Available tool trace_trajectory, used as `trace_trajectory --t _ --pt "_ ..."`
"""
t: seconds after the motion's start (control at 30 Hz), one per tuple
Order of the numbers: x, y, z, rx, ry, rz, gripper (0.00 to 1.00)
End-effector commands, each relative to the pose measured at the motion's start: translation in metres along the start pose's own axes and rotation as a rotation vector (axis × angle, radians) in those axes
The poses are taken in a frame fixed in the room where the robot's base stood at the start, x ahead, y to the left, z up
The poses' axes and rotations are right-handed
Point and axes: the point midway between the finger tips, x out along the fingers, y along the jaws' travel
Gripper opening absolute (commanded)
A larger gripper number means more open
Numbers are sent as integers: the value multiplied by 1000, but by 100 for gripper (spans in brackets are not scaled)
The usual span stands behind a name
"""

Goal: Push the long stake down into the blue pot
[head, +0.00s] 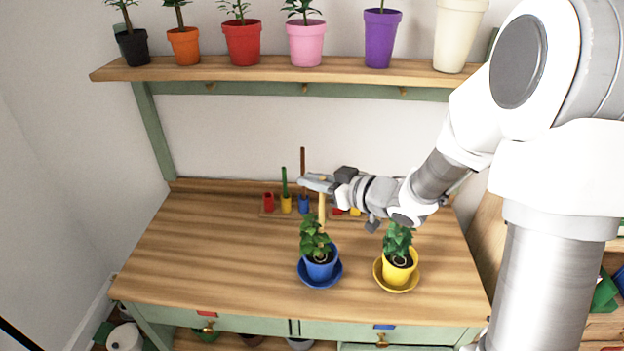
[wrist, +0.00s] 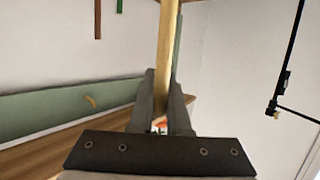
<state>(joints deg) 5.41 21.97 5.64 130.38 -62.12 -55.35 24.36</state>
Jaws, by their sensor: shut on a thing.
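The long stake (head: 322,210) is a pale tan wooden rod. My gripper (head: 319,183) is shut on it near its upper end, above the blue pot (head: 320,270). The stake is about upright, and its lower part reaches the leaves of the plant (head: 313,238) in that pot. The leaves hide its lower tip, so I cannot tell whether it touches the soil. The blue pot stands on a blue saucer (head: 335,278). In the wrist view the stake (wrist: 166,50) runs between my two fingers (wrist: 163,112).
A yellow pot (head: 399,274) with a plant stands on a yellow saucer to the right. Behind is a rack of small coloured holders with a green stick (head: 285,182) and a brown stick (head: 303,165). Potted plants line the shelf (head: 200,70) above. The table's left side is clear.

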Motion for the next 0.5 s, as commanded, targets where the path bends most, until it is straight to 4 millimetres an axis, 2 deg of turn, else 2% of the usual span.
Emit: trace_trajectory --t 0.5 --pt "3 0 12 2 -2 0 0"
